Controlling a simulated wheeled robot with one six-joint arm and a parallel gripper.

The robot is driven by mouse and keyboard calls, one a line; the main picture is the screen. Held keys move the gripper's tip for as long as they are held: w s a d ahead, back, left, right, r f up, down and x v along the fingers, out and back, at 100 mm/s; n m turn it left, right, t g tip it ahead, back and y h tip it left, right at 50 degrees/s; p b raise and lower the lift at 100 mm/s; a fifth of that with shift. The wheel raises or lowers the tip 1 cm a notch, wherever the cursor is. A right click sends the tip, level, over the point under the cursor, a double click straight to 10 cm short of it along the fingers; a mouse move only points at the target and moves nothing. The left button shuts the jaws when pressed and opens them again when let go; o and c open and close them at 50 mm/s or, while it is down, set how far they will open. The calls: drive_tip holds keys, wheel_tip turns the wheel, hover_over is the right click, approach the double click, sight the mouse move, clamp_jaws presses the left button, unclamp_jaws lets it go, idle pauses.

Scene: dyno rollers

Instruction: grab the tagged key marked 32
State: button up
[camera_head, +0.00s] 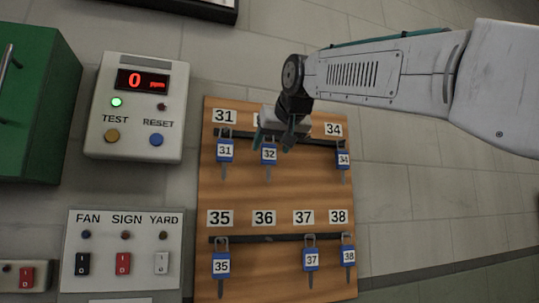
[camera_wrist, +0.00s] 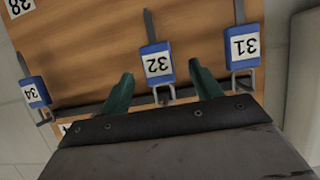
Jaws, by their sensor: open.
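The key with the blue tag marked 32 (camera_head: 269,155) hangs from the upper dark rail of the wooden key board (camera_head: 280,190). In the wrist view the 32 tag (camera_wrist: 157,63) appears upside down, just beyond and between my fingertips. My gripper (camera_head: 274,140) is in front of the upper rail. In the wrist view its two green fingers (camera_wrist: 158,82) are apart, one on each side of the 32 tag's ring, with nothing held. My gripper covers the board labels between 31 and 34.
Tag 31 (camera_head: 225,150) hangs left of 32, and tag 34 (camera_head: 343,159) hangs to the right. Tags 35 (camera_head: 221,264), 37 (camera_head: 311,259) and 38 (camera_head: 348,255) hang on the lower rail. A control box (camera_head: 137,110) and a switch panel (camera_head: 122,250) are on the left.

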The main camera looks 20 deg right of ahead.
sight(270, 152)
drive_tip(key=x, duration=0.5)
drive_tip(key=shift+w+d, duration=0.1)
drive_tip(key=shift+d, duration=0.05)
drive_tip(key=c, duration=1.1)
